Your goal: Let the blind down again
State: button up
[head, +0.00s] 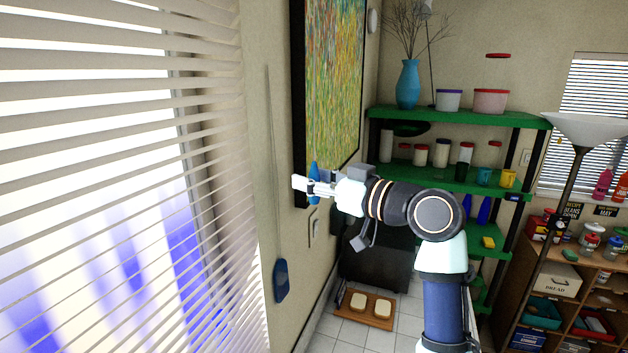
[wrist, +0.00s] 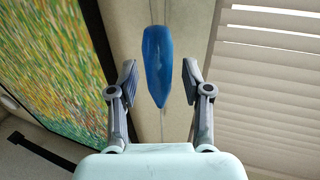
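The blind (head: 120,130) hangs at the left of the head view, with its slats spread over the bright window. It also shows at the right of the wrist view (wrist: 265,75). A blue cord pull (head: 281,281) hangs low against the wall on a thin cord. A second blue pull (head: 314,169) shows at my gripper (head: 306,186), partly hidden by the fingers. In the wrist view a blue pull (wrist: 158,65) appears between my open fingers, with a gap on each side. I cannot tell its depth relative to the fingertips.
A framed painting (head: 335,80) hangs on the wall beside my gripper. Green shelves (head: 455,117) with jars and a vase stand behind my arm. A floor lamp (head: 590,130) and a wooden shelf unit (head: 588,263) stand at the right.

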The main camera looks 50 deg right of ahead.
jog(key=shift+s, duration=0.1)
jog(key=s, duration=1.1)
jog(key=shift+s, duration=0.4)
jog(key=shift+a, duration=0.1)
